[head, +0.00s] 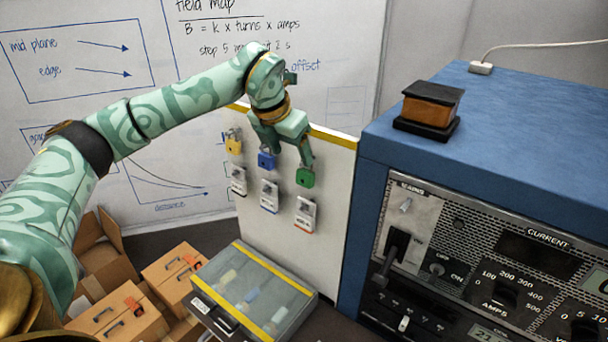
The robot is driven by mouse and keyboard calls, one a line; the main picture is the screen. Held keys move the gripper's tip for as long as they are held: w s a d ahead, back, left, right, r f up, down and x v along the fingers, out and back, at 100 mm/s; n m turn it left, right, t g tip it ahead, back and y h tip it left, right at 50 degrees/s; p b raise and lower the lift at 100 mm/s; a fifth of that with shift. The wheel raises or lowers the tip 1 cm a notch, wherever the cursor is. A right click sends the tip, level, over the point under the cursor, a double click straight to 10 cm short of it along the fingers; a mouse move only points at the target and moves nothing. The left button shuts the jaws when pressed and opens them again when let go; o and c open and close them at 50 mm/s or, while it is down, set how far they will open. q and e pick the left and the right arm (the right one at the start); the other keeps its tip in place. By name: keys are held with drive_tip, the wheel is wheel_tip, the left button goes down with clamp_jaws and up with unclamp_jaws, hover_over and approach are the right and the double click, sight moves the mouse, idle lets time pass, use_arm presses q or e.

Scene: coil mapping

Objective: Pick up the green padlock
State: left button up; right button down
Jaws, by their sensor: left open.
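The green padlock (305,177) hangs on the white upright board (330,215), at the right end of a row of padlocks. A blue padlock (267,159) hangs to its left and a yellow padlock (233,146) further left. My left gripper (286,160) is open in front of the board. One finger reaches down close to the top of the green padlock and the other is near the blue padlock. I cannot tell whether a finger touches either one. The green padlock's shackle is partly hidden by the finger. My right gripper is not in view.
White tags (305,214) hang below the padlocks. A clear-lidded case (250,299) with yellow strips lies below the board. Cardboard boxes (120,311) stand at the lower left. A large blue power cabinet (490,130) borders the board on the right.

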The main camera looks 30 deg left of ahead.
sight(306, 171)
use_arm(q)
drive_tip(key=w+f, duration=0.2)
drive_tip(key=f, duration=0.1)
drive_tip(key=shift+w+d+f, duration=0.1)
drive_tip(key=shift+w+d, duration=0.1)
drive_tip(key=shift+w, duration=0.2)
drive_tip(key=shift+w+f+p, duration=0.15)
drive_tip(key=shift+f+p, duration=0.2)
drive_tip(key=shift+f, duration=0.15)
drive_tip(key=x, duration=0.1)
drive_tip(key=p+x, duration=0.1)
drive_tip(key=x, duration=0.2)
drive_tip(key=shift+w+d+f, duration=0.15)
drive_tip(key=shift+d+f, duration=0.05)
drive_tip(key=shift+d, duration=0.15)
drive_tip(key=shift+c, duration=1.3)
drive_tip(key=c, duration=0.9)
drive_tip(key=shift+o, duration=0.2)
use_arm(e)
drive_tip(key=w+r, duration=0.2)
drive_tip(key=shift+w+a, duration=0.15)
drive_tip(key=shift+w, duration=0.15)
